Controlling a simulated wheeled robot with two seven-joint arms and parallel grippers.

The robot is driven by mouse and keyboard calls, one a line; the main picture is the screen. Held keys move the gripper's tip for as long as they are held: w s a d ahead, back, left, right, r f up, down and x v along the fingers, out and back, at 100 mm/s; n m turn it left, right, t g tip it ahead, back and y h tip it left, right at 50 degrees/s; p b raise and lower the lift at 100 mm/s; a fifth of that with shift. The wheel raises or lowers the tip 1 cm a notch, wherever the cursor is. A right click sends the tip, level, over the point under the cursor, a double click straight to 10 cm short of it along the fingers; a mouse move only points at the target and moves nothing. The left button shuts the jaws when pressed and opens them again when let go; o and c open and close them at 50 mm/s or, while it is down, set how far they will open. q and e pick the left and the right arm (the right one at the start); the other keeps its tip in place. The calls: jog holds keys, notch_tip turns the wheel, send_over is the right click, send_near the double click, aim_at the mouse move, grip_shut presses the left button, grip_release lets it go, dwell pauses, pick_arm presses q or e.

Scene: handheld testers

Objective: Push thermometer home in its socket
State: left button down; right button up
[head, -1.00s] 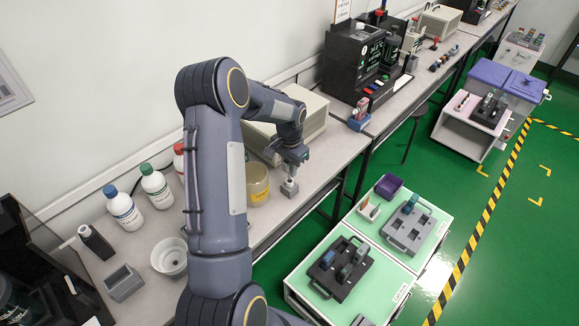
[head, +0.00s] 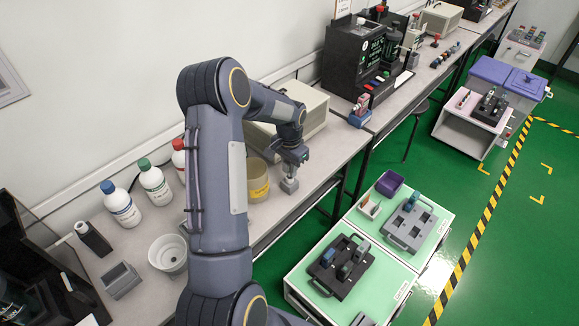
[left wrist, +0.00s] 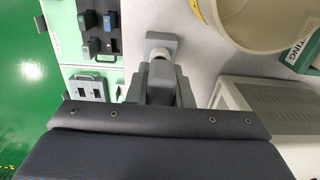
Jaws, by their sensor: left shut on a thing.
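My left gripper (head: 292,163) is over the bench's front edge, pointing down. It is shut on a small pale thing, which I take to be the thermometer (head: 290,174); only a short light part shows below the fingers. Just under it a small grey block, the socket (head: 289,186), stands on the bench. In the left wrist view the gripper (left wrist: 160,77) reaches toward the grey socket block (left wrist: 161,40), with a pale part of the thermometer (left wrist: 158,54) at the fingertips. How deep the thermometer sits is too small to tell. My right gripper is not in view.
Several bottles (head: 155,183), a white bowl (head: 168,252) and a grey holder (head: 121,280) stand left. A green-topped cart (head: 370,300) stands below the bench, to the right.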

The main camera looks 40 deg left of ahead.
pick_arm(q)
jog(key=shift+f+b, duration=0.5)
jog(key=shift+f, duration=0.2)
jog(key=c, duration=1.2)
grip_release()
jog(key=shift+r, duration=0.1)
notch_tip(320, 180, up, 6)
jog(key=shift+r+b, duration=0.15)
jog(key=shift+b, duration=0.25)
jog(key=shift+r, duration=0.65)
